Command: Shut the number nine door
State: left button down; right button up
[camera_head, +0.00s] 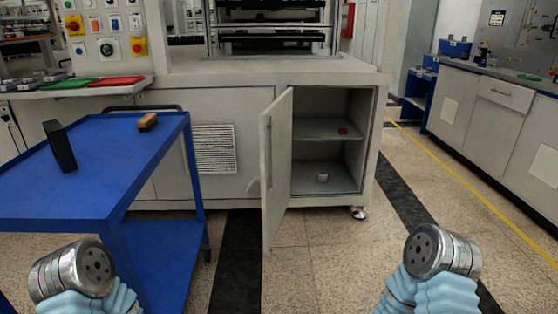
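A grey cabinet door (276,165) stands wide open, hinged on the left side of the cabinet opening and swung out toward me. I cannot read a number nine on it. The open compartment has one shelf (322,129). A small red item (343,131) sits on the shelf and a small silver cylinder (323,177) on the compartment floor. The metal round ends of my two arms show at the lower left and lower right, apart from the door. No gripper fingers show in this view.
A blue cart (88,202) stands left of the door, carrying a black block (59,146) and a brown-black brush-like item (147,122). A control panel (104,40) is above it. Floor before the door is clear. A grey bench (496,118) is at right.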

aim_at(274, 200)
jog(key=z, duration=0.5)
jog(key=i+z, duration=0.1)
jog(key=z, duration=1.3)
jog(key=i+j+z, duration=0.1)
jog(key=z, duration=0.4)
jog(key=j+z, duration=0.1)
jog(key=z, duration=0.85)
jog(key=j+z, duration=0.15)
jog(key=z, duration=0.3)
jog(key=u, duration=0.5)
jog(key=j+u, duration=0.1)
jog(key=u, duration=0.85)
jog(key=j+u, duration=0.1)
jog(key=u, duration=0.85)
